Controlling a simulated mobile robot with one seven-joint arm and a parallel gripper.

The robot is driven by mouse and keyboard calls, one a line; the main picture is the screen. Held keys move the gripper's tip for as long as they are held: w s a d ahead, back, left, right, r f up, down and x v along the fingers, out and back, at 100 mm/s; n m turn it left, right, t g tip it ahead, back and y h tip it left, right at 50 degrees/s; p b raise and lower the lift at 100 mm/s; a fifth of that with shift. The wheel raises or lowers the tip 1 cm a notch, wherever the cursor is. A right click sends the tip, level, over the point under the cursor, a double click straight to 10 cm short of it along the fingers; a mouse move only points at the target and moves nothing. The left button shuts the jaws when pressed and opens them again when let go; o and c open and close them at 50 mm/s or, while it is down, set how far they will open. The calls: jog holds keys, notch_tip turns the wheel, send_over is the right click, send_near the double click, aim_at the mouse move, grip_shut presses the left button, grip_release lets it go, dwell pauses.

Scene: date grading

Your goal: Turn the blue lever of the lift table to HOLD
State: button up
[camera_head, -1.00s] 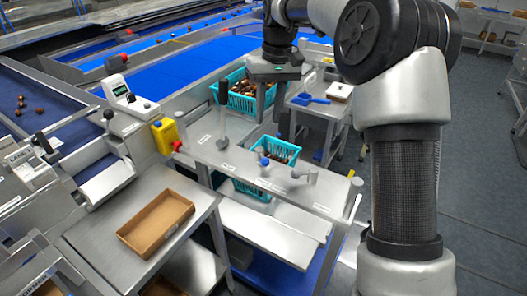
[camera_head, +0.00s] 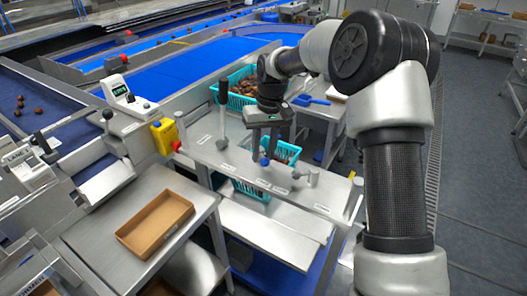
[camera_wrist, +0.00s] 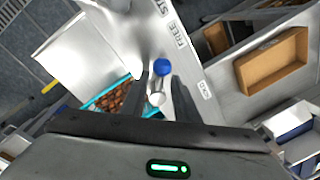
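The blue lever's round blue knob (camera_head: 265,160) shows on the narrow steel panel in the head view, just below my gripper (camera_head: 266,153). In the wrist view the blue knob (camera_wrist: 163,67) and its pale metal arm (camera_wrist: 157,98) appear between the two dark fingers of my gripper (camera_wrist: 160,74). The fingers are apart, and I cannot tell whether either touches the lever. A label reading FREE (camera_wrist: 181,42) is beside the knob, and another label (camera_wrist: 205,90), too small to read surely, lies further along the panel edge.
A second, grey lever (camera_head: 311,177) stands right of the blue one. A tall black-knobbed lever (camera_head: 223,98) rises at the left. Teal crates of dates (camera_head: 233,100) stand behind and below. A cardboard tray (camera_head: 128,238) sits on the steel table at left.

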grip_shut()
